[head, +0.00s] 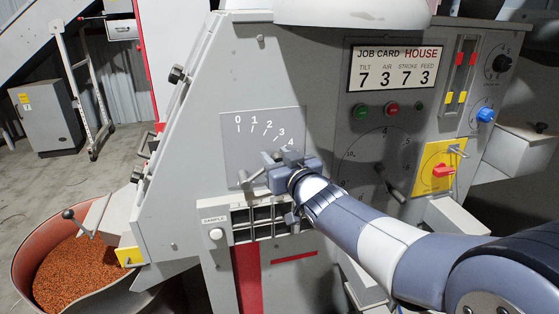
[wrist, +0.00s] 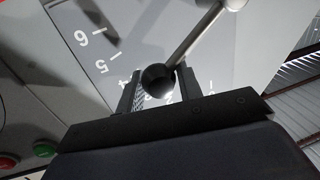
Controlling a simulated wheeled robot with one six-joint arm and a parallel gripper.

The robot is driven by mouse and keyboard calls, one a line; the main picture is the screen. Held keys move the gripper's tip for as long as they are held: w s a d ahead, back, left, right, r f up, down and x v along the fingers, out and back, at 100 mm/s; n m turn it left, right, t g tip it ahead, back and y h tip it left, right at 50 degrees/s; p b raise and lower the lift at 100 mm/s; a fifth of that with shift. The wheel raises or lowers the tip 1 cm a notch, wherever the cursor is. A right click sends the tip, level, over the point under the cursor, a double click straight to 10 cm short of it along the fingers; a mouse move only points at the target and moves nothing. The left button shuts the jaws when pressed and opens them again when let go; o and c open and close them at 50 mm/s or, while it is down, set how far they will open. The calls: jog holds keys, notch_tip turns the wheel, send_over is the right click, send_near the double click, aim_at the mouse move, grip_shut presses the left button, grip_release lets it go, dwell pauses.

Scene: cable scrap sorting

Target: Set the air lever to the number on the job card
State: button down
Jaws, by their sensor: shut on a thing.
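The job card (head: 405,67) reads AIR 3, with TILT 7, STROKE 7 and FEED 3. The air scale plate (head: 234,153) shows 0 to 4 in the head view; my gripper covers the rest. The air lever (head: 253,176) runs right and slightly up from its pivot, below the 4; its exact reading cannot be told. My gripper (head: 280,164) is at the lever's end and hides the knob there. In the wrist view, the black knob (wrist: 158,78) sits between the two fingers of my gripper (wrist: 157,88), with 5 and 6 visible to its left.
A sample tray (head: 262,220) is just below my gripper. A dial with a grey handle (head: 392,180) and a yellow plate with a red switch (head: 443,170) are to the right. A round bin of orange granules (head: 85,270) stands lower left.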

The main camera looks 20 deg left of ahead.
jog(key=shift+s+a+r+n+h, duration=0.15)
jog(key=shift+a+r+n, duration=0.1)
jog(key=shift+n, duration=0.25)
jog(key=shift+s+a+r+n+h, duration=0.1)
jog(key=shift+s+a+n+h, duration=0.1)
jog(key=shift+n, duration=0.3)
jog(key=shift+w, duration=0.1)
jog(key=c, duration=1.4)
grip_release()
jog(key=o, duration=0.4)
jog(key=shift+r, duration=0.1)
jog(key=shift+d, duration=0.1)
jog(key=shift+v, duration=5.4)
